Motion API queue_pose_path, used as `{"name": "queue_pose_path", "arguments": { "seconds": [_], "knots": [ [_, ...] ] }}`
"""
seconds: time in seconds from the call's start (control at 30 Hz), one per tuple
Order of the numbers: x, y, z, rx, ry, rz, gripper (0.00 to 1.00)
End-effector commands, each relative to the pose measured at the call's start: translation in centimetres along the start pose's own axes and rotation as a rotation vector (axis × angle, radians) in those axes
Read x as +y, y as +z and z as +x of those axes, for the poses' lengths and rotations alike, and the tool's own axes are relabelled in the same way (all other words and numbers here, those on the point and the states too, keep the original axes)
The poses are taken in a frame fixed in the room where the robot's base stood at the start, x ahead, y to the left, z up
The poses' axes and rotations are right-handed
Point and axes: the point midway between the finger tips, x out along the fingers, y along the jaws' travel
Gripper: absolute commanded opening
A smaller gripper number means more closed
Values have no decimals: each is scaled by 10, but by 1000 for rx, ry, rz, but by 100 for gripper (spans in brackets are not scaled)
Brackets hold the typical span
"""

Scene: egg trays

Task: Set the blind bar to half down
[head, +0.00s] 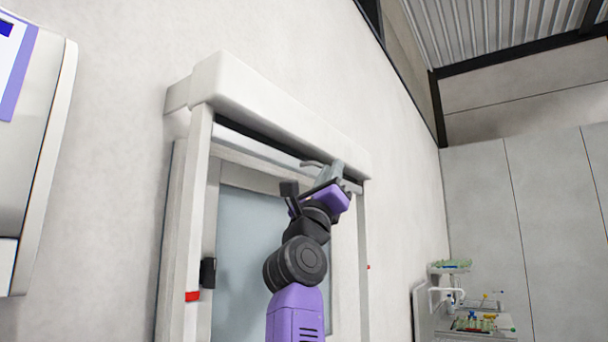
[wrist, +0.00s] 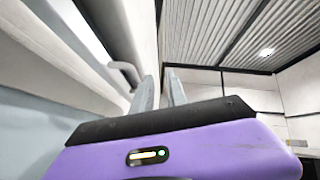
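The white blind bar (head: 250,146) is near the top of the window frame, just below the white blind housing (head: 270,103). A small grey handle (head: 312,163) shows on the bar, partly behind my gripper. My gripper (head: 328,174) is raised at the bar's right part, close to the handle. In the wrist view, the two grey fingers (wrist: 160,92) stand apart with a narrow gap and nothing visible between them. The curved handle end (wrist: 124,70) is just left of the left finger; I cannot tell whether they touch.
Red marks show on the left post (head: 192,296) and at the right post (head: 368,267). A pale blue-grey pane (head: 245,240) fills the opening. A wall cabinet (head: 35,150) is at far left. A bench with small items (head: 475,325) stands at lower right.

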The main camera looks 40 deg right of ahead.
Motion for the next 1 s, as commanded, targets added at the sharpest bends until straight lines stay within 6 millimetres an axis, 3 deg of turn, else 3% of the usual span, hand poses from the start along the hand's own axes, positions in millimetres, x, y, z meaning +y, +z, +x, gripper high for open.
{"name": "queue_pose_path", "arguments": {
  "seconds": [0.07,0.17,0.37,0.73,1.0],
  "knots": [
    [20,-12,-2,27,42,51,18],
    [31,-17,-4,46,69,106,18],
    [32,-19,9,58,72,143,18],
    [36,-21,63,57,72,140,18],
    [38,-23,74,56,72,141,18]
  ]
}}
